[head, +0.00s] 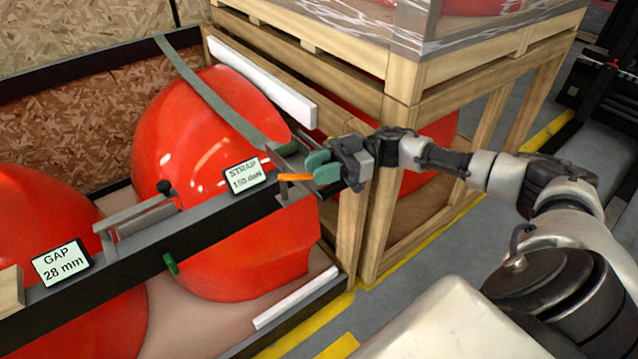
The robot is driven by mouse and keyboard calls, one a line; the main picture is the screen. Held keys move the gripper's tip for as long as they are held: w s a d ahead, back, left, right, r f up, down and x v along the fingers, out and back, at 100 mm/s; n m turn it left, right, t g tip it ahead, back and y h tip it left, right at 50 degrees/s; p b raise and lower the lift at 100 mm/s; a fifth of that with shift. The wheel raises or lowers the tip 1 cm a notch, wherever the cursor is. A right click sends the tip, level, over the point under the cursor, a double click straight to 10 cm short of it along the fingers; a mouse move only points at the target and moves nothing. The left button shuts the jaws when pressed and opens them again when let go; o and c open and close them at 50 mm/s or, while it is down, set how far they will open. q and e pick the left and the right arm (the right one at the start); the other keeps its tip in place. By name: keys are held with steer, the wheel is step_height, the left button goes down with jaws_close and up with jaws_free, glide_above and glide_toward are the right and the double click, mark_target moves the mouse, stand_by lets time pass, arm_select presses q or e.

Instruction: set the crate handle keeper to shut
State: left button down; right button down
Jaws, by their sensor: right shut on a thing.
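My right gripper (318,168), with green fingertips, reaches in from the right at the right end of the dark beam (210,216). It is shut at a small orange tab (295,177), which looks like the handle keeper. The fingers hide the tab's right end, so its exact setting cannot be read. A grey metal lever or plate (284,163) lies just left of the fingers, by the strap (205,90). My left gripper is not in view.
A wooden crate (405,85) stands close behind my right gripper.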

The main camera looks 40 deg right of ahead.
steer(key=shift+w+d+n+g+b, duration=0.2)
steer(key=shift+w+n+g+b, duration=0.15)
steer(key=shift+n+g, duration=0.45)
steer(key=shift+w+d+n+g+b, duration=0.15)
steer(key=shift+w+n+g+b, duration=0.2)
steer(key=shift+g, duration=0.75)
steer(key=shift+s, duration=0.1)
steer(key=c, duration=0.9)
jaws_free()
steer(key=shift+d, duration=0.1)
steer(key=shift+d+b, duration=1.4)
steer(key=shift+d, duration=3.85)
